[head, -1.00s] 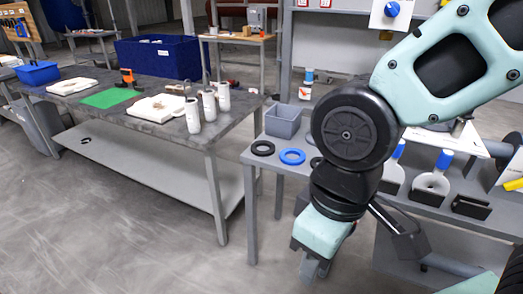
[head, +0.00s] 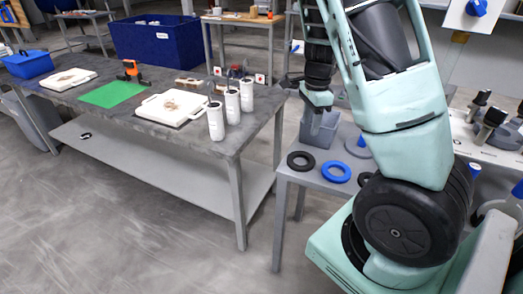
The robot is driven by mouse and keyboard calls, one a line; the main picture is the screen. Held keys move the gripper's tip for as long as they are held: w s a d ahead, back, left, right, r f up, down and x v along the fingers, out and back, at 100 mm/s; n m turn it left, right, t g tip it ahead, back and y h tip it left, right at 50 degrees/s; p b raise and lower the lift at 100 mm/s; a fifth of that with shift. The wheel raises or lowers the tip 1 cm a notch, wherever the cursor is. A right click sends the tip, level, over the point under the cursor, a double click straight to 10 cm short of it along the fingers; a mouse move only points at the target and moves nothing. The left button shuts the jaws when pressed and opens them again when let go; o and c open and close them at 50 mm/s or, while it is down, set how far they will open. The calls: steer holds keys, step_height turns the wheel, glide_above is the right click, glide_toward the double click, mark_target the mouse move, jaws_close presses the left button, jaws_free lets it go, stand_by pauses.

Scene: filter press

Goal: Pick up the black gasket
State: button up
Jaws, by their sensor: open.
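The black gasket (head: 292,166) is a flat ring lying on the grey side table, near its left corner. A bright blue gasket (head: 336,180) lies just to its right, apart from it. My gripper (head: 319,108) is open and above the side table, in front of the grey bin. It is higher in the picture than the black gasket and a little to its right, not touching it. The finger details are small and partly hard to see.
White cylinders (head: 216,122) stand on the long workbench (head: 180,140) at left. A floor gap separates the tables.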

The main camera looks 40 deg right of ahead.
steer(key=d, duration=0.1)
steer(key=b, duration=0.2)
glide_above(303, 167)
steer(key=shift+m, duration=0.4)
steer(key=f, duration=1.2)
steer(key=shift+s+d, duration=0.1)
steer(key=shift+d, duration=0.15)
steer(key=shift+a+f, duration=0.2)
steer(key=shift+f, duration=2.4)
jaws_close()
